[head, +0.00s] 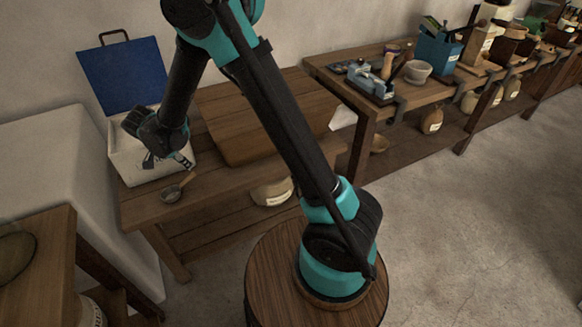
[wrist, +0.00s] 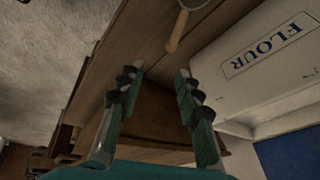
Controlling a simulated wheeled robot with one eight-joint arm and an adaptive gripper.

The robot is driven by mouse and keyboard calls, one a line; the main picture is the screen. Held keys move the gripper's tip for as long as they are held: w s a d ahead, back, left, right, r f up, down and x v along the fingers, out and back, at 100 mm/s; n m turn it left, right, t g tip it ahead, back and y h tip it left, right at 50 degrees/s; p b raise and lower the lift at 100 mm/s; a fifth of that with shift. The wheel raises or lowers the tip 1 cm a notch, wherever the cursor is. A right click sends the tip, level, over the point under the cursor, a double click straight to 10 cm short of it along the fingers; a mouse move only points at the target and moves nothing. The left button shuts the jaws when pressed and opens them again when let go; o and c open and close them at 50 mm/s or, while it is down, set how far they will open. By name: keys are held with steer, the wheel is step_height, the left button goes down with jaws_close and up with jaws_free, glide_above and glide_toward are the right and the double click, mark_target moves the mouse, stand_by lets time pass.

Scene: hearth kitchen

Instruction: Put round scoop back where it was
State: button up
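The round scoop (head: 171,194) has a dark round bowl and a light wooden handle. It lies on the wooden bench beside the front of the white flour box (head: 128,168), whose blue lid (head: 124,75) stands open. In the wrist view the scoop's handle (wrist: 177,33) shows at the top, beyond the fingertips, with its bowl partly cut off by the frame edge. My gripper (head: 172,160) is in front of the box, near and above the scoop. In the wrist view my gripper (wrist: 157,74) has its two fingers apart with nothing between them.
A large brown wooden box or board (head: 240,120) sits on the bench right of the flour box. A white block-like counter (head: 50,150) stands to the left. A longer shelf table (head: 440,90) at the right holds a bowl (head: 418,71) and tools. Floor at right is clear.

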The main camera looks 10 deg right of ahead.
steer(key=s+d+r+n, duration=0.2)
steer(key=d, duration=0.6)
steer(key=s+d+r+n+y, duration=0.1)
steer(key=d+r, duration=0.2)
steer(key=d, duration=0.5)
steer(key=s+d+r+n, duration=0.2)
steer(key=d, duration=0.6)
steer(key=s+d+f+n+y, duration=0.1)
steer(key=s+d+n, duration=0.3)
steer(key=s+d, duration=0.9)
steer(key=shift+s+f+n, duration=0.2)
steer(key=shift+s+n, duration=0.2)
steer(key=shift+s, duration=0.2)
